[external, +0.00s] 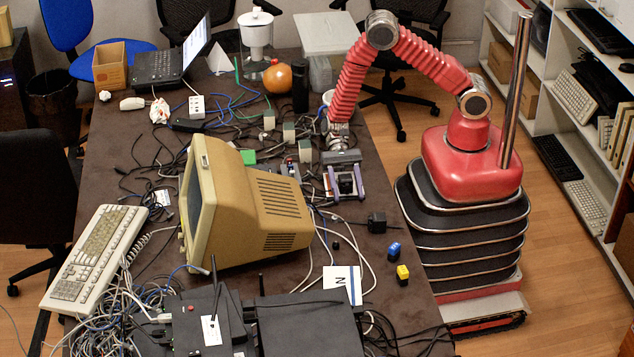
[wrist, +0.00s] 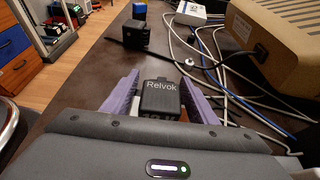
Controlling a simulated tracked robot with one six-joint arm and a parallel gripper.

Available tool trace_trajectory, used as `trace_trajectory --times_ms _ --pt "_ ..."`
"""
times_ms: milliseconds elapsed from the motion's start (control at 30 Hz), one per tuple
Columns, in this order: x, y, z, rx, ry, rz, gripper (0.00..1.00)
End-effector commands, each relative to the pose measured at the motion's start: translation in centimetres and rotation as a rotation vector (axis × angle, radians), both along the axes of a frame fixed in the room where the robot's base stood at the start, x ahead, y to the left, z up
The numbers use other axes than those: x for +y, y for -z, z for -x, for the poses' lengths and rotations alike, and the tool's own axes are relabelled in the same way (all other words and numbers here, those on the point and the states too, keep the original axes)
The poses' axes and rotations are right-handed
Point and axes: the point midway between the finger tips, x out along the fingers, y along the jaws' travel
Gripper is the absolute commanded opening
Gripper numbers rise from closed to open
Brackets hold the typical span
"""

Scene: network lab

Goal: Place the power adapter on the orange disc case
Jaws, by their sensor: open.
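A black block labelled "Relvok", which looks like the power adapter (wrist: 160,97), sits between the purple fingers of my gripper (wrist: 152,92) in the wrist view. The fingers stand apart on either side of it. In the external view my gripper (external: 345,182) points down at the table right of the old monitor, with the dark adapter (external: 346,184) between its fingers. A small orange patch (wrist: 184,114) shows at the adapter's right side. It may be part of the orange disc case; the rest is hidden. I cannot tell whether the adapter rests on it.
Another black block (external: 376,222) stands nearby, with a blue block (external: 394,249) and a yellow block (external: 402,274) near the table's right edge. The beige monitor (external: 245,205) stands left of my gripper. Loose cables (wrist: 215,70) run between them.

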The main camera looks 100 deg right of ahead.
Motion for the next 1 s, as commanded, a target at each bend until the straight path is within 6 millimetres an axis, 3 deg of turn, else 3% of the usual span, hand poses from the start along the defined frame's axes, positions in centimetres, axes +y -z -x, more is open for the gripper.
trace_trajectory --times_ms 267,567,633,1000 --pt "-0.3 -0.3 -0.1 -0.001 0.002 0.000 0.53" --pt "-4.0 -1.9 -0.1 -0.002 0.003 0.000 0.53" --pt "-5.0 -2.4 -0.1 -0.003 0.003 0.000 0.53" --pt "-4.6 -7.3 -0.1 -0.003 0.000 0.000 0.53"
